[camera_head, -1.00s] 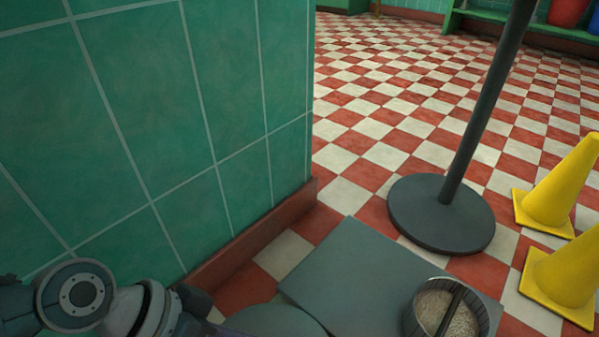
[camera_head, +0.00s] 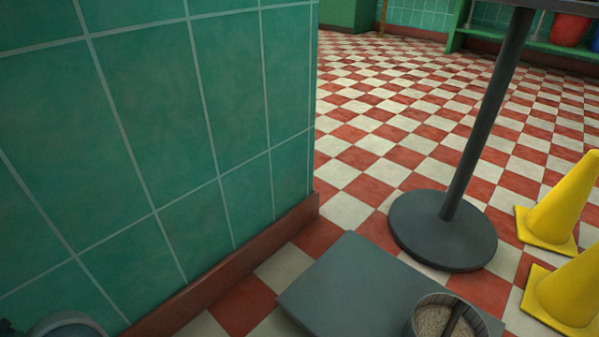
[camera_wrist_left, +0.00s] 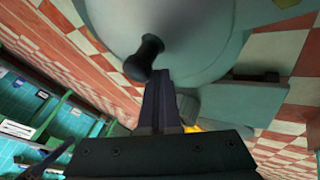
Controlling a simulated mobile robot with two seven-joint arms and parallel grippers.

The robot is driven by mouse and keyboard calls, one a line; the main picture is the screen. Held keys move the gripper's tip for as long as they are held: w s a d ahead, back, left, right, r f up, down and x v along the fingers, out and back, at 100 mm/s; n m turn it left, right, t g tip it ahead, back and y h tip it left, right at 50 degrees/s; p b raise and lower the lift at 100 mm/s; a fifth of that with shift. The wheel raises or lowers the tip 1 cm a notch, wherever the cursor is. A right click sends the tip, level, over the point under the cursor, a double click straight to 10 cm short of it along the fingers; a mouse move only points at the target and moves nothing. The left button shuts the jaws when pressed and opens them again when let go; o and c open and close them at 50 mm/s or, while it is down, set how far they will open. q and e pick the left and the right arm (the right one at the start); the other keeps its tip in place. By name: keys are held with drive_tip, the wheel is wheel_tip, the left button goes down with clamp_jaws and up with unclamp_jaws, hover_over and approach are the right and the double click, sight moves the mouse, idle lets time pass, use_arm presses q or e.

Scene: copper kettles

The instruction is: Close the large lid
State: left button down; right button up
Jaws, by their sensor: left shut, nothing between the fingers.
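A large, rounded, pale grey-green metal surface (camera_wrist_left: 205,30) fills the upper middle of the left wrist view. It looks like the large lid or kettle; I cannot tell how far open the lid is. A black knob-ended handle (camera_wrist_left: 145,58) sticks out from it. My left gripper (camera_wrist_left: 161,76) is shut and empty, with its tips just beside the handle. I cannot tell whether they touch it. In the head view neither the lid nor the gripper shows, only a bit of my left arm at the bottom left. My right gripper is in neither view.
A green tiled wall (camera_head: 150,140) stands close on the left. A grey slab (camera_head: 345,285) with a bucket of pale contents (camera_head: 440,318) is at bottom centre. A round-based post (camera_head: 445,230) and yellow cones (camera_head: 560,205) stand right.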

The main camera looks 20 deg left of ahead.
use_arm(q)
drive_tip(key=shift+s, duration=0.85)
